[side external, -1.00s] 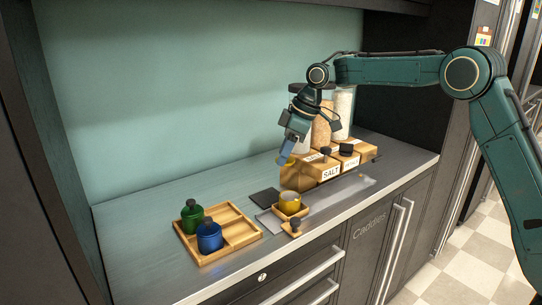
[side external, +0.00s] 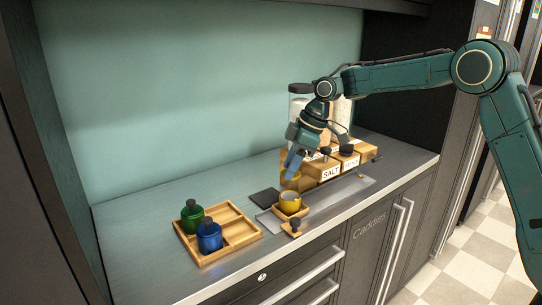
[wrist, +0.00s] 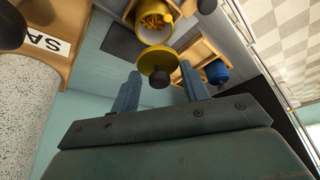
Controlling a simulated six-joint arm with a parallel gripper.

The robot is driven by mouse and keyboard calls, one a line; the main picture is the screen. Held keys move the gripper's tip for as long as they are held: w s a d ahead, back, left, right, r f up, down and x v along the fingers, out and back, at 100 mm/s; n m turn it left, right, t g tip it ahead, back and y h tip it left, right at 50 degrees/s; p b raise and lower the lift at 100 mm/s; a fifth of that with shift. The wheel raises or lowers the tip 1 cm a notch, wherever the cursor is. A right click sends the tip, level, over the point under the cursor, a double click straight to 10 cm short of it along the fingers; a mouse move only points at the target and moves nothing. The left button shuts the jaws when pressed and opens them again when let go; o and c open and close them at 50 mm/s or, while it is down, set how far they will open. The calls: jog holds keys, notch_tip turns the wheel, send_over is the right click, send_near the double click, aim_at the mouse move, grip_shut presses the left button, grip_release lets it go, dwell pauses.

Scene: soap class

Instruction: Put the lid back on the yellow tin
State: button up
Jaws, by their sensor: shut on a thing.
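The yellow tin (side external: 290,205) stands open in a small wooden holder in the side view. The wrist view shows the open tin (wrist: 153,35) with orange pieces inside. My gripper (side external: 291,175) is shut on the yellow lid (side external: 292,183), which hangs above the tin, apart from it. In the wrist view the lid (wrist: 157,60) sits at my gripper's fingertips (wrist: 160,82), its dark knob facing me.
A wooden rack with a SALT label (side external: 330,172) and jars stands close behind and right of my gripper. A dark square pad (side external: 264,197) lies left of the tin.

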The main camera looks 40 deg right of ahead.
jog(key=shift+f, duration=2.65)
jog(key=shift+f, duration=0.15)
dwell(0.7)
jog(key=o, duration=1.5)
jog(key=shift+r, duration=3.5)
grip_shut()
